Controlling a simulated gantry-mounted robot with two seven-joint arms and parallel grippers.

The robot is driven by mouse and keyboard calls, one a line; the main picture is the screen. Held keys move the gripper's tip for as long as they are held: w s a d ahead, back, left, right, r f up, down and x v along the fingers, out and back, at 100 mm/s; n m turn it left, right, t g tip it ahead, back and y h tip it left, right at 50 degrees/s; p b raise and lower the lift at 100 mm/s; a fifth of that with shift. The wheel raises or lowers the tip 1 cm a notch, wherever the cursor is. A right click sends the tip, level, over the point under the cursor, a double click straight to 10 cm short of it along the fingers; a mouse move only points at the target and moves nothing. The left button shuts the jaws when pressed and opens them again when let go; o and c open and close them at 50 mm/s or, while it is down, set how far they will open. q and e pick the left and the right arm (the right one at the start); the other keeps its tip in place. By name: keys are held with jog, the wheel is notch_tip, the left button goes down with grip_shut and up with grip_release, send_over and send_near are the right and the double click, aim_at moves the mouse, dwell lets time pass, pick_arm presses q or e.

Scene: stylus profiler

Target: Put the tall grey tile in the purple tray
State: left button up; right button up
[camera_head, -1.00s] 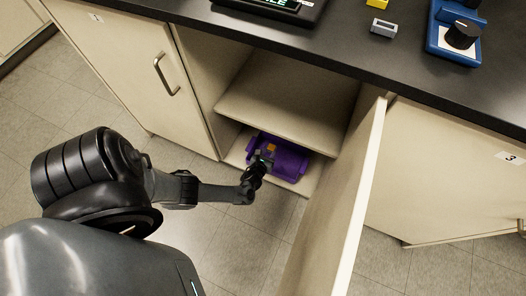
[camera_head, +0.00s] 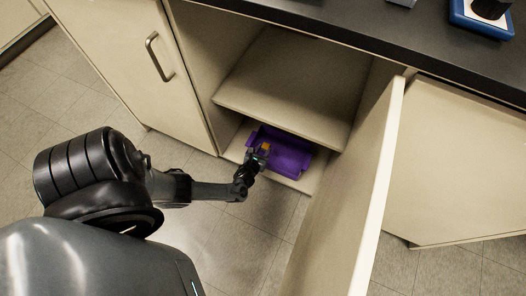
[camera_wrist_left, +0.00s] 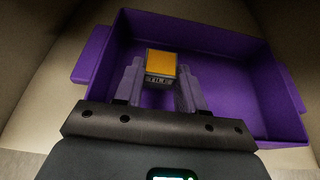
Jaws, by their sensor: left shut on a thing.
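The purple tray (camera_head: 290,158) sits on the floor of the open cabinet, below a shelf. It fills much of the left wrist view (camera_wrist_left: 235,85). My left gripper (camera_head: 262,152) reaches in at the tray's left part and is shut on a small block (camera_wrist_left: 161,65). The block has an orange top and a dark front with pale lettering, and it shows as an orange spot in the head view (camera_head: 266,147). I cannot tell whether it touches the tray floor. A grey piece (camera_head: 402,2) on the counter is cut off by the top edge. My right gripper is out of view.
The cabinet shelf (camera_head: 285,90) hangs above the tray. The open door (camera_head: 360,190) stands to the right of the opening. The black counter (camera_head: 350,32) overhangs the cabinet and carries a blue device (camera_head: 480,20) at the top right. The rest of the tray looks empty.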

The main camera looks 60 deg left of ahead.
pick_arm(q)
jog(key=shift+f, duration=0.45)
jog(key=o, duration=1.1)
jog(key=shift+f, duration=0.1)
jog(key=shift+r, duration=0.2)
